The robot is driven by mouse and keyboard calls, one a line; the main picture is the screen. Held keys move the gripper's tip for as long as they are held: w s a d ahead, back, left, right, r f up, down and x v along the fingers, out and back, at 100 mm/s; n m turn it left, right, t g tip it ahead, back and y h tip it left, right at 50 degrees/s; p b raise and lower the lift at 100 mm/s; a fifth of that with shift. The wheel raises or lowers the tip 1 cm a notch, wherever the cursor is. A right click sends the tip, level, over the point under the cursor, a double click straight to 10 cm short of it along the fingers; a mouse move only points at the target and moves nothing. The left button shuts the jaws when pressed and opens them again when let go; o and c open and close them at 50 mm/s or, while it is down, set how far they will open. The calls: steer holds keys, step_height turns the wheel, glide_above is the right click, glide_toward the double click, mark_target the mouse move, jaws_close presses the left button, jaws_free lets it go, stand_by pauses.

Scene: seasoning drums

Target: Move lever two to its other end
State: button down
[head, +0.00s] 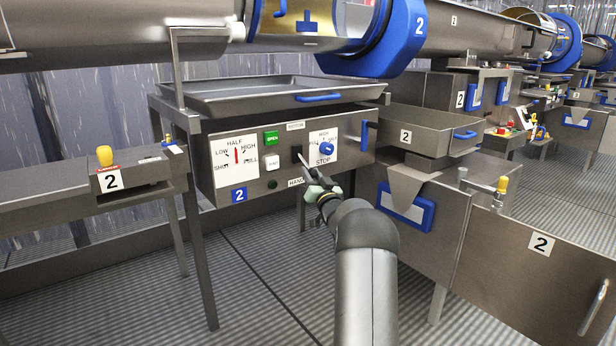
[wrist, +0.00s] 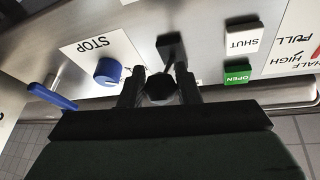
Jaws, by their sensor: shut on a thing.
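The control panel (head: 222,181) with a blue 2 plate (head: 239,194) faces me. Its black lever comes out of a dark slot (head: 297,153), between a small upper label and one that starts "HAND". My gripper (head: 318,183) is at this lever, low and in front of the panel. In the wrist view, which sees the panel upside down, the lever's slot plate (wrist: 171,45) and round black knob (wrist: 160,87) show. The knob sits between the two fingers of my gripper (wrist: 160,92), which are shut on it. In the head view my gripper hides the knob.
A blue STOP knob (wrist: 108,70) is close beside one finger. Green OPEN (wrist: 237,74) and white SHUT (wrist: 241,38) buttons are on the other side. A tray (head: 250,92) sits above the panel. Yellow-knobbed levers stand at left (head: 104,155) and right (head: 502,184).

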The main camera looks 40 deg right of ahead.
steer(key=shift+d, duration=0.3)
stand_by(1.2)
steer(key=c, duration=1.1)
jaws_free()
steer(key=shift+f, duration=0.1)
steer(key=shift+a, duration=0.1)
steer(key=p+v, duration=0.3)
steer(key=v, duration=1.4)
steer(key=shift+f, duration=0.35)
steer(key=shift+c, duration=0.3)
